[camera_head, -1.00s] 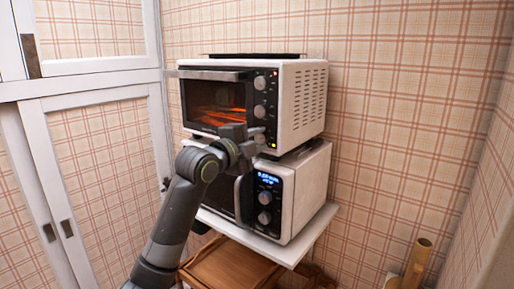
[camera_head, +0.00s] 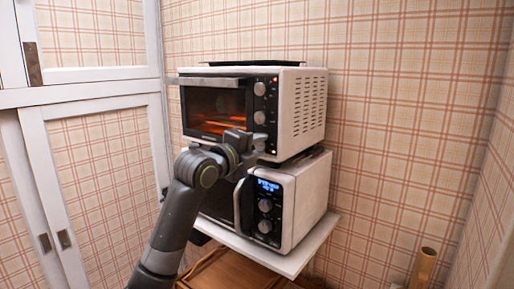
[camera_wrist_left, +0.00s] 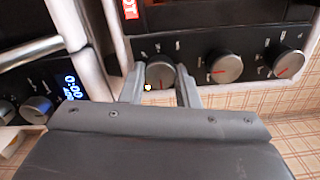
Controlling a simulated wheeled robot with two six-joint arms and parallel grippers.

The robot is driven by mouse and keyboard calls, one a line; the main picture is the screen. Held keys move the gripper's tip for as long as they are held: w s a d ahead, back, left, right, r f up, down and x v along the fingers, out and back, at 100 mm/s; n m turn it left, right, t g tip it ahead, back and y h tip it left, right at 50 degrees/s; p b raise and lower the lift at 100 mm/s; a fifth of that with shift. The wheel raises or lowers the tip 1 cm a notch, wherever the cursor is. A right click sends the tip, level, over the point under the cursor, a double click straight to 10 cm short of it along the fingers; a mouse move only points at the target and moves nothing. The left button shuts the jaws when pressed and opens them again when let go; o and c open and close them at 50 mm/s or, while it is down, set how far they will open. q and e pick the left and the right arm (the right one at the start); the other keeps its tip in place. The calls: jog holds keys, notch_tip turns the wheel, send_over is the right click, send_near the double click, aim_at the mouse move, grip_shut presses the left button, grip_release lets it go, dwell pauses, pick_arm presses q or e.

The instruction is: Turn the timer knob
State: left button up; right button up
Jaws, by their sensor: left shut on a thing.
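A white toaster oven (camera_head: 304,107) with a dark front stands on a white microwave. Its control panel carries a column of three round knobs: the top knob (camera_head: 260,89), the middle knob (camera_head: 259,117) and the lowest knob, mostly hidden by my gripper in the head view. My left gripper (camera_head: 257,143) is at the lowest knob. In the left wrist view, its two fingers straddle this knob (camera_wrist_left: 160,70), one on each side, shut on it. A small light shows at the knob's edge. The labels are too small to read. My right gripper is not in view.
The microwave (camera_head: 310,195) below has a lit blue display (camera_head: 268,186), two knobs and a door handle close under my arm. Both appliances stand on a white shelf (camera_head: 288,262). White-framed cabinet doors (camera_head: 100,160) are at the left. Free room lies to the right.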

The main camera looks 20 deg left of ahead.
pick_arm(q)
jog(key=shift+f, duration=0.1)
jog(key=o, duration=1)
jog(key=shift+c, duration=0.2)
jog(key=shift+s, duration=0.1)
jog(key=shift+s+a, duration=0.15)
jog(key=shift+s, duration=0.15)
jog(key=b+v, duration=0.4)
jog(key=v, duration=1.2)
jog(key=shift+s, duration=0.3)
